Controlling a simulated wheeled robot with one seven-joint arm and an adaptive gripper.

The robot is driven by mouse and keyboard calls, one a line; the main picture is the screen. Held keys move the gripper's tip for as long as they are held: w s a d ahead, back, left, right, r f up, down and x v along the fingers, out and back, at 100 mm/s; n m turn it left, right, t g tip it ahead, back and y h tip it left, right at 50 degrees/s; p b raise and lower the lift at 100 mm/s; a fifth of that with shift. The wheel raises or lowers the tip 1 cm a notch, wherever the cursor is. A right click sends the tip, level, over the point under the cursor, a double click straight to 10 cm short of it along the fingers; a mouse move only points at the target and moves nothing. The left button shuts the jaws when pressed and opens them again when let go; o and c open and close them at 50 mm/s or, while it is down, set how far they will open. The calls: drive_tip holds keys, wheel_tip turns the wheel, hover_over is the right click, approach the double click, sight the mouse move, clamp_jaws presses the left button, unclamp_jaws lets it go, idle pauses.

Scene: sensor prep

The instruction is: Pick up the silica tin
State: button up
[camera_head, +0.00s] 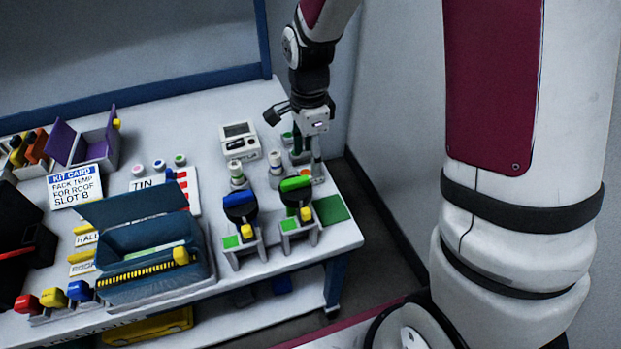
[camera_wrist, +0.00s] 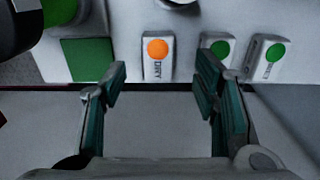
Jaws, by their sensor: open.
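I cannot tell for sure which thing is the silica tin. In the wrist view, a small white block with an orange dot (camera_wrist: 158,48) and the word DRY lies just beyond my gripper (camera_wrist: 162,78), between the lines of its two fingers. The fingers are apart with nothing between them. Two white pieces with green dots (camera_wrist: 219,50) (camera_wrist: 273,55) lie to the right. In the head view, my gripper (camera_head: 308,165) points down at the table's back right, and the arm hides part of what is there. Several small round-lidded tins (camera_head: 159,164) stand by a TIN label (camera_head: 146,184).
The white table (camera_head: 225,105) holds a meter (camera_head: 240,141), two stands with a blue top (camera_head: 240,205) and a green top (camera_head: 296,190), a green pad (camera_head: 332,209), an open blue case (camera_head: 190,262) and a kit card (camera_head: 76,186). A wall rises close on the right.

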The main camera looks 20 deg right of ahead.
drive_tip(key=shift+s+d+f+b, duration=0.1)
drive_tip(key=shift+f+b, duration=0.65)
drive_tip(key=shift+f, duration=0.65)
drive_tip(key=shift+s+f+b, duration=0.1)
drive_tip(key=shift+f+b, duration=0.6)
drive_tip(key=shift+f, duration=0.65)
drive_tip(key=c, duration=1.2)
